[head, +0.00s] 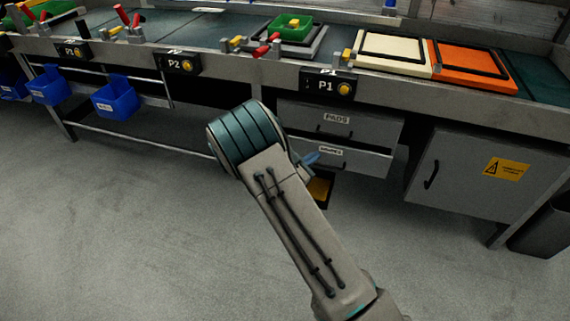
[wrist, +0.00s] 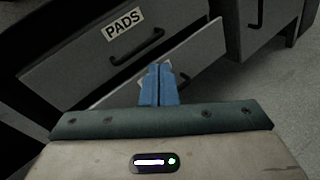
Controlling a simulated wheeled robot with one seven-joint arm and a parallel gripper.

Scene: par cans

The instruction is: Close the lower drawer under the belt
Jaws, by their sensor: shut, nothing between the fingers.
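The lower drawer (head: 365,161) is a grey front with a white label, below the PADS drawer (head: 365,122) under the belt. In the wrist view the lower drawer (wrist: 197,72) slants across behind my fingers, and its top edge seems to stand out a little from the PADS drawer front (wrist: 90,62). How far it is out is hard to tell. My gripper (wrist: 159,68) has its two blue fingers together and empty, in front of the lower drawer near its label. In the head view my gripper (head: 314,158) shows beside my arm, at that drawer. The fingers hide part of the label; contact is unclear.
A grey cabinet (head: 455,165) with a yellow warning sign stands right of the drawers, and a dark bin (head: 540,230) beyond it. A yellow-orange item (head: 320,190) shows below the lower drawer. Blue bins (head: 115,97) hang at the left. The grey floor (head: 130,230) is clear.

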